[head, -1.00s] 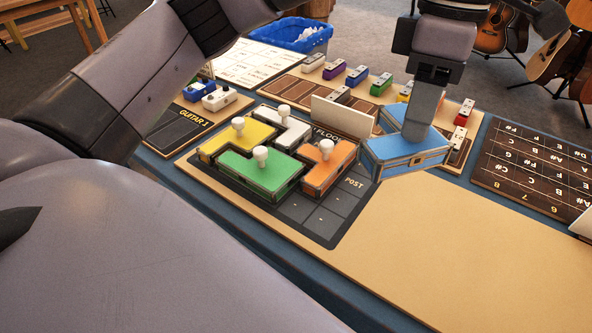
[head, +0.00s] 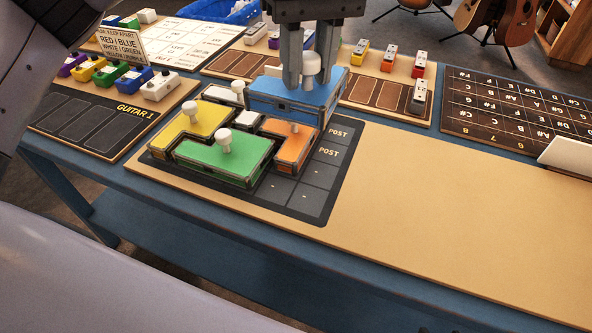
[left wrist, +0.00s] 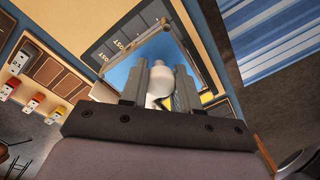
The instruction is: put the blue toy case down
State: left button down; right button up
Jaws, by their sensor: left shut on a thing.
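The blue toy case (head: 278,97) has a flat blue top and a white knob (head: 311,65). My left gripper (head: 309,80) comes down from the top of the head view, shut on that knob. The case is over the back part of the dark grid board (head: 318,172), behind the orange case (head: 291,152); I cannot tell whether it touches anything below. The left wrist view shows the knob (left wrist: 160,82) between the fingers and the blue top (left wrist: 148,52) beyond. Green (head: 225,160), yellow (head: 192,122) and white (head: 222,95) cases sit on the board. My right gripper is not in view.
A wide bare tan surface (head: 450,215) lies right of the grid board. The Guitar 1 board (head: 85,117) with small coloured pedals stands at left. A lettered fretboard panel (head: 510,110) lies at the back right, and guitars (head: 487,22) stand behind the table.

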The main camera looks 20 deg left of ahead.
aim_at(313, 86)
pick_arm(q)
notch_tip(313, 86, down, 17)
jog(key=shift+f+b, duration=0.15)
jog(key=shift+b, duration=0.25)
jog(key=shift+f, duration=0.1)
jog(key=shift+f, duration=0.15)
jog(key=c, duration=0.8)
grip_release()
jog(key=shift+r, duration=0.35)
jog(key=r, duration=1.1)
jog(key=shift+w+d+r+p, duration=0.2)
jog(key=shift+d+r+p, duration=0.05)
jog(key=shift+r+p, duration=0.15)
